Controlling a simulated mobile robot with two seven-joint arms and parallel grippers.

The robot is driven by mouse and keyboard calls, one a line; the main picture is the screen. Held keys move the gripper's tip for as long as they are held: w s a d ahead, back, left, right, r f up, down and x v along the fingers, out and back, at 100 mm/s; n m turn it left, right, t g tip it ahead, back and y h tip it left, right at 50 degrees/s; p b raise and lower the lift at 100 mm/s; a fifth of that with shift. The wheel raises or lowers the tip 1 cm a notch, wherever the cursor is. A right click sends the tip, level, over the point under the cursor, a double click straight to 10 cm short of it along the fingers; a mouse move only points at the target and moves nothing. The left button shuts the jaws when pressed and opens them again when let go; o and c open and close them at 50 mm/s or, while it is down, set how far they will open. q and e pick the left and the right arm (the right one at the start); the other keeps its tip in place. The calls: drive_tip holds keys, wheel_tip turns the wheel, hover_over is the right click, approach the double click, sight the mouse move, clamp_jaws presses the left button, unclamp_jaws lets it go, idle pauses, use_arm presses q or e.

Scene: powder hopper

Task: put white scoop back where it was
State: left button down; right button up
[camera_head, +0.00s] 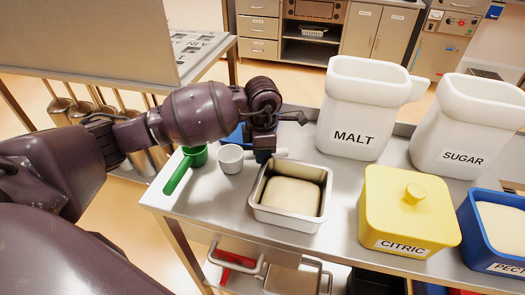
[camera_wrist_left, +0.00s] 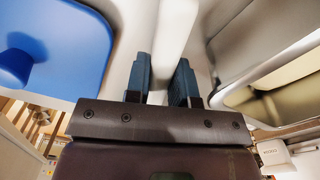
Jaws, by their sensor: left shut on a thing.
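The white scoop (camera_head: 231,160) is at the left part of the steel table, its cup left of my left gripper (camera_head: 264,152) and its handle pointing right. In the left wrist view its white handle (camera_wrist_left: 177,32) lies between the two blue-grey fingers of the gripper (camera_wrist_left: 163,82). My left gripper is shut on this handle from above. Whether the scoop touches the table or is slightly lifted I cannot tell. My right gripper is not in view.
A green scoop (camera_head: 185,166) lies left of the white one. A blue item (camera_head: 236,136) is partly hidden behind my arm. A metal pan (camera_head: 268,212) holding pale powder stands close in front. White MALT (camera_head: 352,137) and SUGAR (camera_head: 462,157) containers and a yellow CITRIC box (camera_head: 385,245) stand to the right.

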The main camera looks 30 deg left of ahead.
use_arm(q)
drive_tip(key=c, duration=1.3)
unclamp_jaws()
drive_tip(key=shift+f, duration=0.1)
drive_tip(key=shift+o, duration=0.2)
drive_tip(key=shift+r, duration=0.4)
wheel_tip(320, 180, up, 12)
drive_tip(key=p, duration=0.1)
drive_tip(key=shift+f, duration=0.2)
